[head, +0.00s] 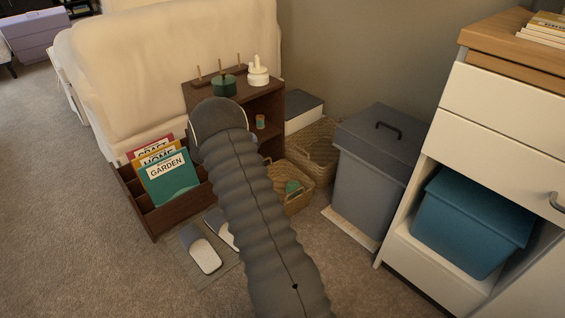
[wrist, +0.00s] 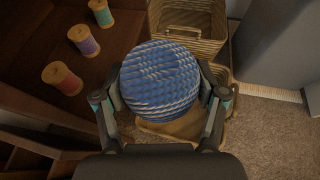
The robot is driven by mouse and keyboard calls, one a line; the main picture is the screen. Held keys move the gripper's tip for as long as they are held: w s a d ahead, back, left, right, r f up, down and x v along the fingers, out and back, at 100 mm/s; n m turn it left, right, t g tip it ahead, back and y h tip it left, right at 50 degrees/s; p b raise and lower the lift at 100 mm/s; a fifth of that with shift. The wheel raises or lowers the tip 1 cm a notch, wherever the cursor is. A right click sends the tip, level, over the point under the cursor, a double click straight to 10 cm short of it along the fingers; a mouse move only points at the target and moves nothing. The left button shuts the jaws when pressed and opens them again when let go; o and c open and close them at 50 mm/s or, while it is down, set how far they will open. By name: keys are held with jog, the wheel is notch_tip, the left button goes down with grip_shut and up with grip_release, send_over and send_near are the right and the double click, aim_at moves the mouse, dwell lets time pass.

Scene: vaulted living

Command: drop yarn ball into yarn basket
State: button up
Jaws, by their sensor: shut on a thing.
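A blue yarn ball (wrist: 160,78) with pale stripes sits between the two fingers of my gripper (wrist: 162,103) in the wrist view. The fingers are shut on its sides. A tan woven basket (wrist: 184,128) is below the ball, which hides much of its inside. In the head view the front woven basket (head: 298,205) stands on the carpet beside the brown shelf. My arm hides my gripper and the yarn ball there. A small green thing (head: 292,186) shows at that basket's opening; I cannot tell what it is.
A second woven basket (wrist: 190,38) stands behind the first. The brown shelf (head: 265,105) holds thread spools (wrist: 62,78) on the left. A grey lidded bin (head: 370,165) stands to the right. Slippers (head: 203,252) lie on the floor.

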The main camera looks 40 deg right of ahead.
jog(key=s+d+f+m+g+b, duration=0.1)
jog(key=s+d+f+m+g, duration=0.1)
jog(key=d+f, duration=0.4)
jog(key=s+d+f+m+g+b, duration=0.2)
jog(key=d+f, duration=0.4)
jog(key=f, duration=0.6)
jog(key=shift+s+d+m+g+h, duration=0.35)
jog(key=shift+m+g, duration=0.35)
jog(key=shift+g, duration=0.5)
jog(key=shift+f, duration=0.1)
jog(key=o, duration=1.2)
jog(key=shift+a, duration=0.15)
jog(key=v, duration=1.1)
jog(key=shift+a+r, duration=0.3)
